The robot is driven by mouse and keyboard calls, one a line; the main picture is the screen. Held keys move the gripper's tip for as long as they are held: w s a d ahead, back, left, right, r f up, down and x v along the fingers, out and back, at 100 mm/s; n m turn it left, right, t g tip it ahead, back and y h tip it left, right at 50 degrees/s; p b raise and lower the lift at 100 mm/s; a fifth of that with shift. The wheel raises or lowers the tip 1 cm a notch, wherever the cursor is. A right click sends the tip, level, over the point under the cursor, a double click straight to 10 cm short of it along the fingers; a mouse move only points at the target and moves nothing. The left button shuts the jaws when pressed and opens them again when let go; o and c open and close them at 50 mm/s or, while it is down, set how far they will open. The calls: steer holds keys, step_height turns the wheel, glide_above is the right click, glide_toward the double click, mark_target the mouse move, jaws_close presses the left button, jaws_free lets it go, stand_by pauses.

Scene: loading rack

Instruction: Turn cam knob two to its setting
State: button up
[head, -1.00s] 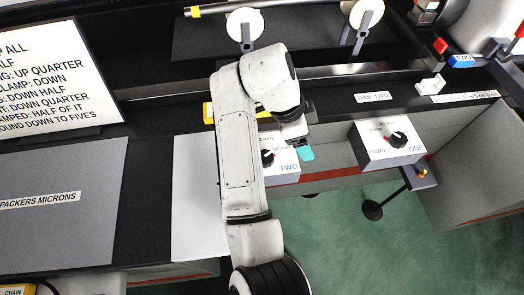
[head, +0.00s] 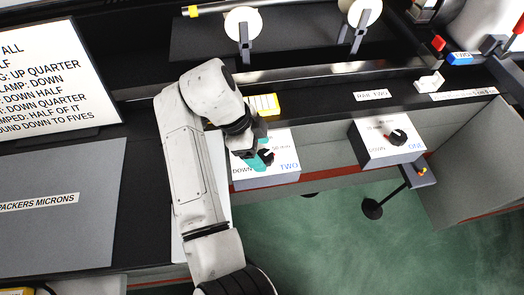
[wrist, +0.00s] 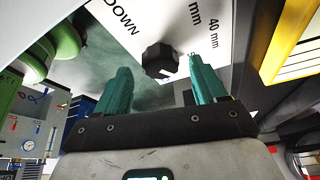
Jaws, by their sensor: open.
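Cam knob two is a black knob (head: 267,157) on a white box (head: 283,145) marked TWO and DOWN. In the wrist view the knob (wrist: 160,61) shows between my two teal fingers, with a gap on each side. My gripper (wrist: 160,68) is open and empty, with its fingertips toward the box face. In the head view my gripper (head: 259,160) is at the knob and partly hides it and the face. I cannot tell how deep the fingertips reach beside the knob, nor read its pointer exactly.
A second box (head: 385,143) marked ONE, with its own knob, stands to the right. A yellow block (head: 263,104) lies on the dark rail just behind box two. A sign (head: 58,75) with written rules stands at left.

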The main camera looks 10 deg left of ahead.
steer(key=shift+x, duration=1.05)
steer(key=c, duration=1)
